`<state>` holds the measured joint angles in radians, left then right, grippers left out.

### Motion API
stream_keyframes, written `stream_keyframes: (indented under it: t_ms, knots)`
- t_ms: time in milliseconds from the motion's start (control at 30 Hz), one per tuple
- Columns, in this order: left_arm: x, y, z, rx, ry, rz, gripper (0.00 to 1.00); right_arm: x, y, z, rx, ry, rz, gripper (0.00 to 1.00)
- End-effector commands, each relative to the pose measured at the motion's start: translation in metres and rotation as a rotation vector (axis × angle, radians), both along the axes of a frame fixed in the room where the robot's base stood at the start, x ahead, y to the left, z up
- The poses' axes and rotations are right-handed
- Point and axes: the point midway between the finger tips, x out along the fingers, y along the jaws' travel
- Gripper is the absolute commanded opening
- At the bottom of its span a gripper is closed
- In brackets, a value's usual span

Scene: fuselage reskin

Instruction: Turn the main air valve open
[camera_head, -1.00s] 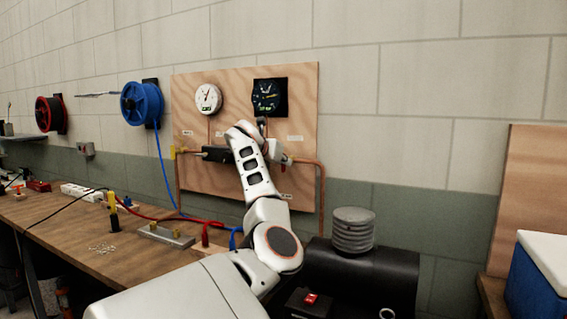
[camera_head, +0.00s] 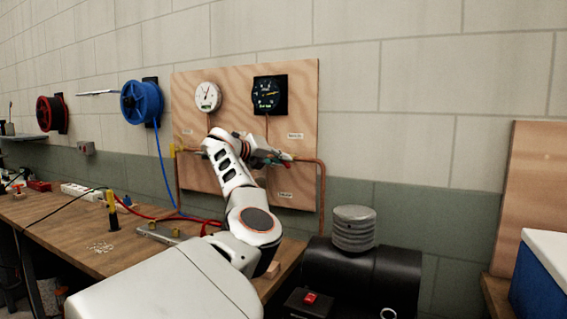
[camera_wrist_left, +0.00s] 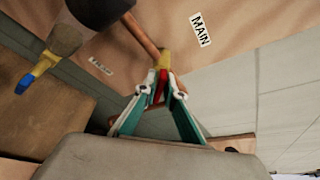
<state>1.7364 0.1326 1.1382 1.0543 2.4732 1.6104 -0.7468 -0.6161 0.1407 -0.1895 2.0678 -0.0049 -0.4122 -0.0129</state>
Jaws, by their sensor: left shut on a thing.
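The main air valve shows in the left wrist view as a brass body (camera_wrist_left: 164,58) on a copper pipe, with a red handle (camera_wrist_left: 161,86). A "MAIN" label (camera_wrist_left: 200,29) is on the plywood beside it. My left gripper (camera_wrist_left: 163,92) has its teal-lined fingers on either side of the red handle, shut on it. In the head view my left gripper (camera_head: 286,158) is at the right part of the pipe run on the board, and the valve is mostly hidden behind it. My right gripper is in neither view.
The plywood board (camera_head: 232,80) carries a white gauge (camera_head: 208,97) and a black gauge (camera_head: 269,95). A copper pipe (camera_head: 322,190) runs down its right side. A black tank (camera_head: 350,275) stands below. A workbench (camera_head: 60,235) with tools and hoses lies left.

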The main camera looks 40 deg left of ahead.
Motion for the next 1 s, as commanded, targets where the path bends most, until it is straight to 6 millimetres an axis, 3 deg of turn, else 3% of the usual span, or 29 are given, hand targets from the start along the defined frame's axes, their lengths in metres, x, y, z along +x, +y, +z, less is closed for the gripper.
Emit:
stream_keyframes:
  t_ms: [267,600,1000]
  knots:
    - [0.001,0.000,-0.006,-0.258,-0.056,-0.001,0.00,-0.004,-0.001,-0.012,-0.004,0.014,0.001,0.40]
    - [0.001,0.001,-0.007,-0.544,-0.123,-0.001,0.00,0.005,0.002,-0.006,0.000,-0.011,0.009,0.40]
    - [0.000,0.001,-0.007,-0.741,-0.171,-0.001,0.00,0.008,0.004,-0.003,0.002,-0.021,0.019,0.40]
